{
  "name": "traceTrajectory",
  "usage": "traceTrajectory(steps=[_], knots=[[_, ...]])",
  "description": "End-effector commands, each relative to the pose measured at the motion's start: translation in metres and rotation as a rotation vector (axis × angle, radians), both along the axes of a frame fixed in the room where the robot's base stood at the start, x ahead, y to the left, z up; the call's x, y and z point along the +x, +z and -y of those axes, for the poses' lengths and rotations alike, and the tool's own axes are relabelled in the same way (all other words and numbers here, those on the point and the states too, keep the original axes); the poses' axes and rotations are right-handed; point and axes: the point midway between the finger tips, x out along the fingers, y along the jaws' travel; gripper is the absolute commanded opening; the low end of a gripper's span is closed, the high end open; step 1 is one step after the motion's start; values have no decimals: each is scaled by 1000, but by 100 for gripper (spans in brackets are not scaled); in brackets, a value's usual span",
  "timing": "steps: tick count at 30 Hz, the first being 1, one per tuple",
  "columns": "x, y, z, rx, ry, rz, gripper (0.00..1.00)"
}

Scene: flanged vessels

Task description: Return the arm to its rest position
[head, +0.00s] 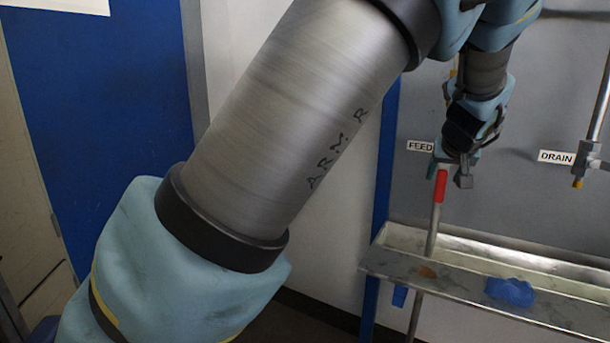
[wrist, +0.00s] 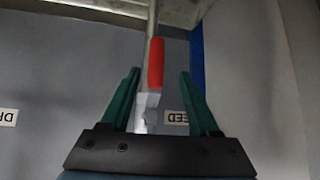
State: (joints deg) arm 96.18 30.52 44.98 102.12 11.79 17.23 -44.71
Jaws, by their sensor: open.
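My gripper (head: 453,172) is at the upper right of the head view, at the end of my bent arm, in front of the grey panel by the FEED label (head: 420,146). In the wrist view my gripper (wrist: 160,74) is open, with a dark green finger on each side. A red handle (head: 440,187) hangs just below the gripper in the head view. In the wrist view the red handle (wrist: 156,62) shows between the fingers, with gaps on both sides. My forearm covers much of the head view.
A metal trough (head: 480,283) runs along the panel at lower right, with a blue cloth-like lump (head: 510,291) on its ledge. A DRAIN label (head: 556,157) and a valve (head: 583,165) with pipe stand at the right. A blue panel (head: 110,110) is at left.

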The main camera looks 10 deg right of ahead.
Motion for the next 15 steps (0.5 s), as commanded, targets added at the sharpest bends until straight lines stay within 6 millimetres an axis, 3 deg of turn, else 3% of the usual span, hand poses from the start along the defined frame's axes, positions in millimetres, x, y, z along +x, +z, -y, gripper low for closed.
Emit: traceTrajectory(steps=[5,9,15], knots=[[32,-9,-56,36,71,-64,62],[58,-23,-135,85,151,-159,62],[65,-36,-241,130,236,-293,62]])
